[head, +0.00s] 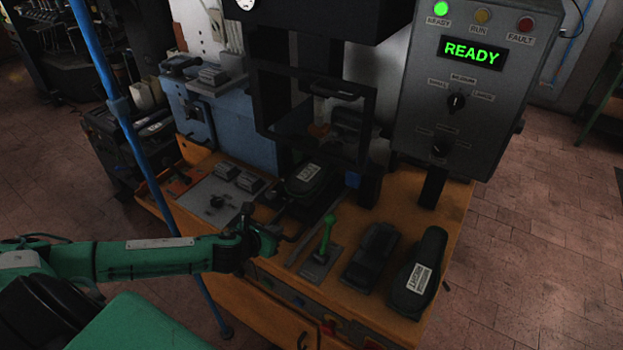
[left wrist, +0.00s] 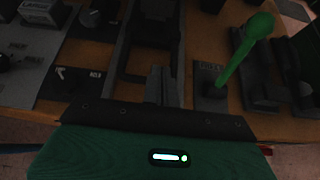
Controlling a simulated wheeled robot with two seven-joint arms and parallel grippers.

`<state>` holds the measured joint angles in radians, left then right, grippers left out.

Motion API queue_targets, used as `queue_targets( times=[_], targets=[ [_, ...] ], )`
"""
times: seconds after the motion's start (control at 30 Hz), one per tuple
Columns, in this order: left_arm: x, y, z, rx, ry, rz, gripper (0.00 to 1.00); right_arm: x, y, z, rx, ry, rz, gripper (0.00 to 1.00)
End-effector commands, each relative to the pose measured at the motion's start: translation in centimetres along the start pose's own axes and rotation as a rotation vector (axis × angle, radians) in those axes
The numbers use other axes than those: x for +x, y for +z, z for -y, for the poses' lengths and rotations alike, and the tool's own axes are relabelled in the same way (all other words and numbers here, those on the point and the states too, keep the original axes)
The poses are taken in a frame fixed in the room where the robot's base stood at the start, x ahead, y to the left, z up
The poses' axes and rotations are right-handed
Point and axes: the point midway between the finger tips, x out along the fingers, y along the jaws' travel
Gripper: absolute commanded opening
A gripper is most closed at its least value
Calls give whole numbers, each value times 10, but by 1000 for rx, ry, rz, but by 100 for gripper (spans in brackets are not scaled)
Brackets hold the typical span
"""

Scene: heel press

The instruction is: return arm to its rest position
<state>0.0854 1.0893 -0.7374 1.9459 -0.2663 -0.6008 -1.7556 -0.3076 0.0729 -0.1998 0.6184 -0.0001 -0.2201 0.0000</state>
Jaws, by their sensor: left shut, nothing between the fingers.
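My left arm (head: 150,258) reaches in from the left in the head view, over the front edge of the orange workbench (head: 447,222). My left gripper (head: 284,236) is shut and empty, just left of a green-handled lever (head: 328,234). In the left wrist view the shut fingers (left wrist: 160,88) point toward the bench, and the lever (left wrist: 243,55) stands to their right, apart from them. The lever's handle leans slightly. My right gripper is not in view.
The press frame (head: 262,100) stands behind, with a dark labelled part (head: 308,178) beneath it. Another dark labelled part (head: 416,275) lies front right. The control panel (head: 470,95) reads READY with its green lamp lit. A blue pole (head: 120,110) stands behind my arm.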

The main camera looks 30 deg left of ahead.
Motion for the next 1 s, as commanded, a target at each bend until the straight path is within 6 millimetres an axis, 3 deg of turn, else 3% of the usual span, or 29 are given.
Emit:
queue_targets(
  times=[0.2,0.37,0.5,0.7,1.0],
  targets=[
    [-1,-1,4,-25,-1,-1,0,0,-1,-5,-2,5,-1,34],
    [-8,-12,38,-277,9,-19,0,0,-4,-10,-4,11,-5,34],
    [-25,-28,81,-706,56,-61,0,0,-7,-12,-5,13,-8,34],
    [-63,-52,123,-1357,201,-129,0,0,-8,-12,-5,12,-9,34],
    [-135,-91,152,-2228,581,-166,0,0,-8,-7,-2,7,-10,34]
  ],
)
